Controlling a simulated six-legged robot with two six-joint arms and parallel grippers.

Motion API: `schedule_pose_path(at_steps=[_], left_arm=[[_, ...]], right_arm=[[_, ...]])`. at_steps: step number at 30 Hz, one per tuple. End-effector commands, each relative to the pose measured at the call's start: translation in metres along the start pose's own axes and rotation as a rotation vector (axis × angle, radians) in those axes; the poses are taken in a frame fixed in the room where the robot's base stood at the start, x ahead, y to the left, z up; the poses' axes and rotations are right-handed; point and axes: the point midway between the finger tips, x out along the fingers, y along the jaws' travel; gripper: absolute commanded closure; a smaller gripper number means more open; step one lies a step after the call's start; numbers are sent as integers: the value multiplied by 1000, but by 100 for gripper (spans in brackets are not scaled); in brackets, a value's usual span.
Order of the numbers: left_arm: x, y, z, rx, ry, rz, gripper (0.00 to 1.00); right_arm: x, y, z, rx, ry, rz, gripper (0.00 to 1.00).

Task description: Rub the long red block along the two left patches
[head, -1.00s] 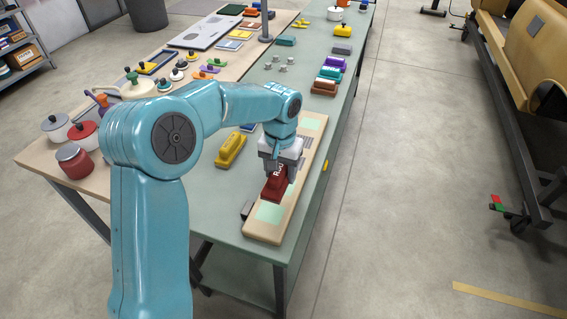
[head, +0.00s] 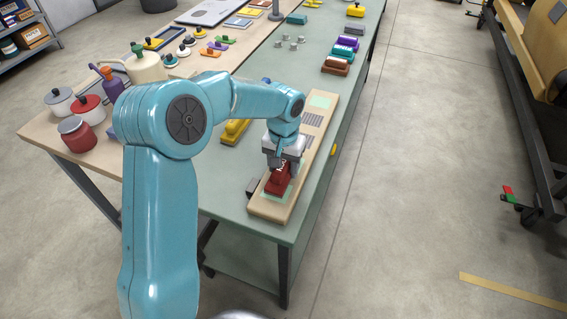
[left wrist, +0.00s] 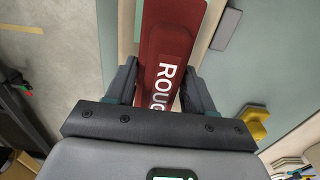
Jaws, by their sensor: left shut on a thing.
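The long red block (head: 278,180), marked with white letters, is in my left gripper (head: 282,165) over the near end of a pale wooden board (head: 262,209). In the left wrist view the block (left wrist: 170,45) lies between the two fingers of the gripper (left wrist: 160,92). The near green patch (head: 288,195) is partly hidden by the block. I cannot tell whether the block touches the board. My right gripper is not in view.
A yellow block (head: 235,131) lies left of the board on the green table (head: 232,178). A small dark block (head: 252,187) sits at the board's left edge. Brown and purple blocks (head: 336,66) stand beyond the board. Pots (head: 76,134) stand on the left table.

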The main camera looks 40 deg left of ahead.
Motion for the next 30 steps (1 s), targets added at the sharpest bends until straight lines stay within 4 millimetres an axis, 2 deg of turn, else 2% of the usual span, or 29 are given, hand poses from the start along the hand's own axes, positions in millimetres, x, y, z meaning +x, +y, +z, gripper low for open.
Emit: schedule_pose_path(at_steps=[14,30], left_arm=[[-1,0,0,0,1,0,71],[7,0,0,0,0,0,71]], right_arm=[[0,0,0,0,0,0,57],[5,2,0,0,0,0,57]])
